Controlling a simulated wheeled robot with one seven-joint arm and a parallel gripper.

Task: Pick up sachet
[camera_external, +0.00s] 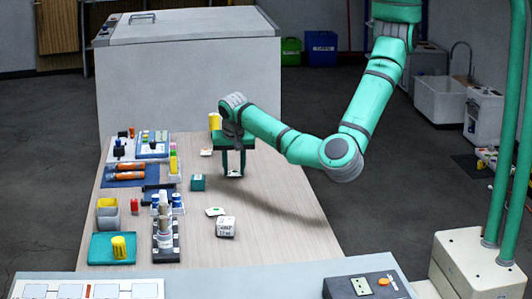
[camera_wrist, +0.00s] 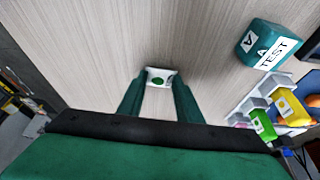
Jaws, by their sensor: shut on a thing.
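The sachet (camera_wrist: 161,77) is small and white with a green dot. In the wrist view it sits between the two fingertips of my gripper (camera_wrist: 159,85). In the external view my gripper (camera_external: 233,173) points down over the middle of the wooden table, and a small pale edge of the sachet shows at its tips. The gripper is shut on the sachet. I cannot tell whether the sachet touches the table. A similar white packet with a green mark (camera_external: 215,211) lies on the table nearer the camera.
A teal box (camera_external: 198,182) marked TEST (camera_wrist: 268,45) stands beside the gripper. The right side of the table is clear.

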